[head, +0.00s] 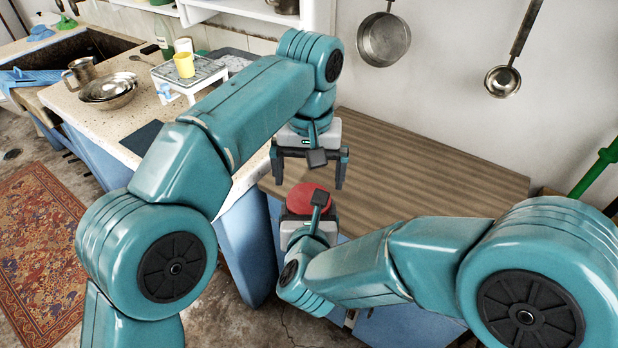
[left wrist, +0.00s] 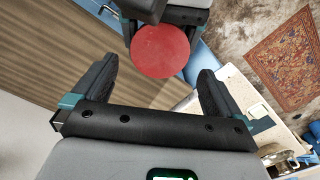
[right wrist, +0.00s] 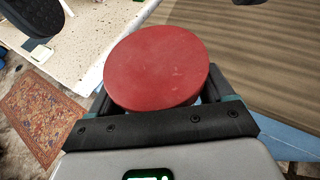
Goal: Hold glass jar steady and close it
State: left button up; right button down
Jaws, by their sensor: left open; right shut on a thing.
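A round red lid (head: 308,196) sits between the fingers of my right gripper (head: 305,213) over the wooden counter's near edge. In the right wrist view the lid (right wrist: 157,68) looks about level and covers what the fingers grip. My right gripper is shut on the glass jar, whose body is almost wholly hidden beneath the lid. How tightly the lid sits cannot be told. My left gripper (head: 309,184) is open and empty, pointing down just above and beyond the lid. In the left wrist view the lid (left wrist: 160,52) is apart from both open fingers.
The ribbed wooden counter (head: 420,185) is bare. A pan (head: 384,40) and a ladle (head: 503,80) hang on the wall.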

aim_at(309, 198)
pick_arm(q)
notch_tip(309, 198, up, 3)
jog(key=shift+w+f+n, duration=0.1)
jog(key=shift+f+n, duration=0.1)
jog(key=shift+n, duration=0.9)
jog(key=shift+r+n, duration=0.45)
jog(key=shift+n, duration=0.05)
jog(key=shift+f, duration=4)
